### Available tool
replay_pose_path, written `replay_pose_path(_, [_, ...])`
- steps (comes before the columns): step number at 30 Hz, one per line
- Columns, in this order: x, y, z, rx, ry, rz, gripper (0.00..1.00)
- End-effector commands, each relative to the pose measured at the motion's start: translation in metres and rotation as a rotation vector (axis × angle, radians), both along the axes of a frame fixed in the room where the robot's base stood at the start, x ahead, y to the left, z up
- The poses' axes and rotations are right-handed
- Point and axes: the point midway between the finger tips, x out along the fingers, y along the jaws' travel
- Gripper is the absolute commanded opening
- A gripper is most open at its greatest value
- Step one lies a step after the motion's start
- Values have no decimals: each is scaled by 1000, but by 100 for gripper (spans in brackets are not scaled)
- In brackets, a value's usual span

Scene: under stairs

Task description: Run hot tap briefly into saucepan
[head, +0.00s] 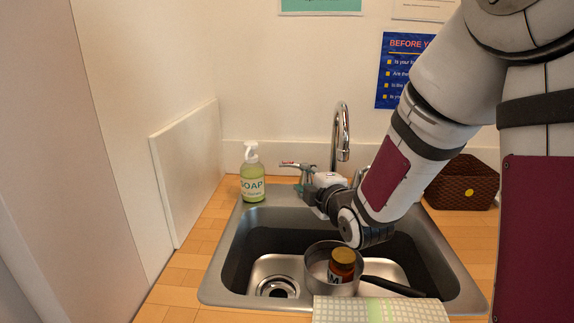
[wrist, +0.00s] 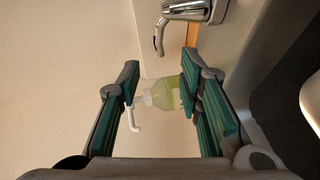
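The steel saucepan (head: 313,272) stands in the sink, its black handle (head: 393,287) pointing right. A jar with a yellow lid (head: 342,258) is inside it. The curved chrome tap spout (head: 342,125) rises behind the sink. A red-marked lever (head: 289,164) shows left of the spout, close to my gripper (head: 302,178). In the wrist view my gripper (wrist: 158,82) is open, with its teal-padded fingers apart and nothing held. A chrome tap part with a curved lever (wrist: 188,12) lies beyond the fingertips. I cannot see water running. My arm hides part of the tap area.
A green soap bottle (head: 252,180) stands at the sink's back left; it shows between the fingers in the wrist view (wrist: 164,92), apart from them. A brown basket (head: 463,184) is at the right. A checked cloth (head: 380,310) lies at the sink's front edge.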

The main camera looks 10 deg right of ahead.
Motion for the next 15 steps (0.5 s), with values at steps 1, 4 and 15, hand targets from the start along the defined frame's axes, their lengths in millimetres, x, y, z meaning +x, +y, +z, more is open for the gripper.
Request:
replay_pose_path(1, [8, 1, -2, 1, 1, 1, 33])
replay_pose_path(4, [25, 3, -5, 1, 1, 2, 33])
replay_pose_path(15, [94, 8, -16, 2, 0, 0, 33])
